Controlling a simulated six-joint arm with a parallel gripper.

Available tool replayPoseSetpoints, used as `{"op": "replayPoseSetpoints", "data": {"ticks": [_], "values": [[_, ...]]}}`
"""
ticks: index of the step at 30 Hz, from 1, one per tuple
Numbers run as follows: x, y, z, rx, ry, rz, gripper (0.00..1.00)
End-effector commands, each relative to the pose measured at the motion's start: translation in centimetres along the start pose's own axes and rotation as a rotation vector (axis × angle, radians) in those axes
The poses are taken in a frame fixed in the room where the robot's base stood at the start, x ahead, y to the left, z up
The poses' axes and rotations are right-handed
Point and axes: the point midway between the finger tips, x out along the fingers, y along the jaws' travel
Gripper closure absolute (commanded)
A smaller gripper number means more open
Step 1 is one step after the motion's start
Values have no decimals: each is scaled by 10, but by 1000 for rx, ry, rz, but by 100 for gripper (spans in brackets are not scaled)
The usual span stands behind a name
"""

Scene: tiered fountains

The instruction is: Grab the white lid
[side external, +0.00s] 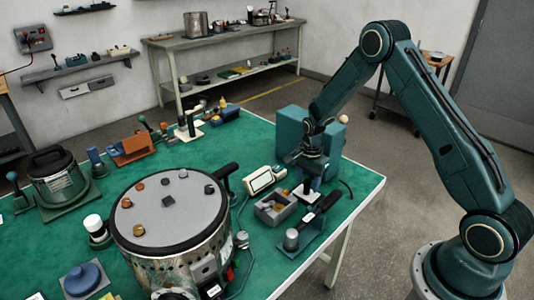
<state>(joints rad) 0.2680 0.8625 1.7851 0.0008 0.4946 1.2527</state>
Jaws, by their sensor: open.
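A small white rounded cap (93,223), which looks like the white lid, sits on a dark green base at the left of the large metal drum. My gripper (308,186) points down at the right part of the green table, well to the right of that cap, with the drum between them. It is open. A small pale patch shows at its fingertips, beside a grey open box; I cannot tell what it is or whether the fingers touch it.
The large drum (172,204) with small knobs on its grey top fills the front middle. A grey box (272,212), a white-faced meter (264,179) and a dark-handled tool (308,222) lie near my gripper. A blue lid-like disc (83,278) is front left.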

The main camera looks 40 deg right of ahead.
Motion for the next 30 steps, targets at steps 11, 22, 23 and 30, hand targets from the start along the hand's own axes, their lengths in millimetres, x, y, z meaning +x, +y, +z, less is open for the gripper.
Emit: {"op": "replayPoseSetpoints", "data": {"ticks": [11, 22, 23, 30], "values": [[6, 0, 0, 0, 1, 0, 52], [5, 0, 0, 0, 1, 0, 80], [5, 0, 0, 0, 1, 0, 85], [5, 0, 0, 0, 1, 0, 100]]}}
